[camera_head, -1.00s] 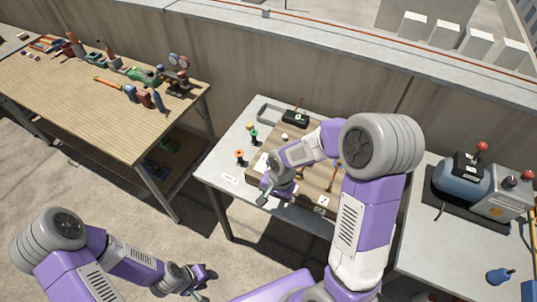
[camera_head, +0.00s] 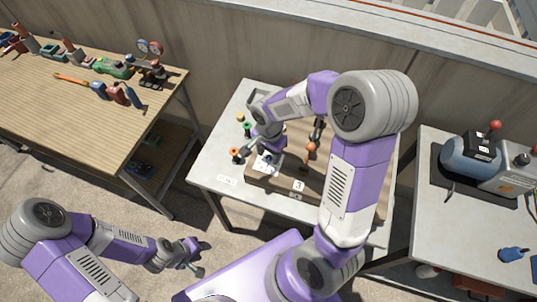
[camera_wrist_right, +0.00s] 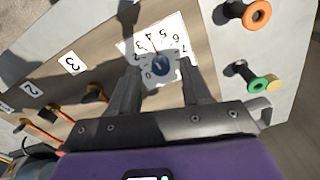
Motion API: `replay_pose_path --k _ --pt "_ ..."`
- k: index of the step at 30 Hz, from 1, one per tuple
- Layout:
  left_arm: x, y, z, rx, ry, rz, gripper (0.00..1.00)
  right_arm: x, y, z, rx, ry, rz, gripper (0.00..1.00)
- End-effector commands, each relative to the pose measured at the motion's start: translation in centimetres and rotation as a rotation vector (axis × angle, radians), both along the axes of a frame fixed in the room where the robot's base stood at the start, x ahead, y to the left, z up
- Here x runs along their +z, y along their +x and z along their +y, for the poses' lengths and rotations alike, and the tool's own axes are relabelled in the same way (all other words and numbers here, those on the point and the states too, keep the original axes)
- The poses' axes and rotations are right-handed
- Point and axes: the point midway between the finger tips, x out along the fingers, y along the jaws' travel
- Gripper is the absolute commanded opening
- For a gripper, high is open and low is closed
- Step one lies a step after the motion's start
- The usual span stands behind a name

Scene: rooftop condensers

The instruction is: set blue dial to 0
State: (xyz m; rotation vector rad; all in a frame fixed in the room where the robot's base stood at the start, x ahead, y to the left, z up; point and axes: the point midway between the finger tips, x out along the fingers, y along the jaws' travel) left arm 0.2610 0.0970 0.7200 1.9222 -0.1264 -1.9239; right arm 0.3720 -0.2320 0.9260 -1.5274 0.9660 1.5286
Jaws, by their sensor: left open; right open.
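The blue dial (camera_wrist_right: 161,67) sits on a white card (camera_wrist_right: 151,33) printed with numbers, on a brown board. A thin red mark on the card lies near the 4 and 5; the exact setting is too small to tell. My right gripper (camera_wrist_right: 160,76) is open, its fingers on either side of the dial; whether they touch it I cannot tell. In the head view my right gripper (camera_head: 271,158) is over the card (camera_head: 262,168) and mostly hides the dial. My left gripper (camera_head: 195,258) is open and empty, low at the front, away from the table.
Orange (camera_wrist_right: 256,15) and green (camera_wrist_right: 259,84) ringed knobs stand beside the board. Several orange-handled levers (camera_wrist_right: 96,94) stand by number labels. A wooden bench with tools (camera_head: 90,110) is at left, and a table with a blue tank (camera_head: 468,158) at right.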

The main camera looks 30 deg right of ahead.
Motion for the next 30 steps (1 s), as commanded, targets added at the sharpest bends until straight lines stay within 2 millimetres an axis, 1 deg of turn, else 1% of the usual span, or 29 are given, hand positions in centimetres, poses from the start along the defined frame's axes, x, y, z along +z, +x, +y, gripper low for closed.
replay_pose_path --k 1,3,12,14,21,22,30 --pt "-0.20 0.02 0.00 0.000 0.000 0.000 0.43 -0.62 -0.02 0.00 0.000 0.000 0.001 0.48" --pt "-0.28 0.02 0.00 0.000 0.000 0.000 0.43 -1.02 -0.02 0.00 0.001 0.000 0.001 0.48" --pt "-0.25 0.03 0.00 0.000 0.000 -0.001 0.43 -1.21 0.00 0.00 0.001 0.000 -0.001 0.48" --pt "-0.25 0.03 0.00 0.000 0.000 -0.001 0.43 -1.21 -0.01 0.01 0.001 0.000 -0.001 0.40" --pt "-0.25 0.04 0.00 0.000 0.000 -0.001 0.43 -1.20 0.00 0.01 0.001 0.000 -0.001 0.04" --pt "-0.25 0.04 0.00 0.000 0.000 -0.001 0.43 -1.20 -0.01 0.01 0.001 0.000 -0.001 0.00" --pt "-0.26 0.03 -0.01 0.000 0.000 -0.001 0.43 -1.19 0.00 0.01 0.017 0.000 -0.001 0.00"
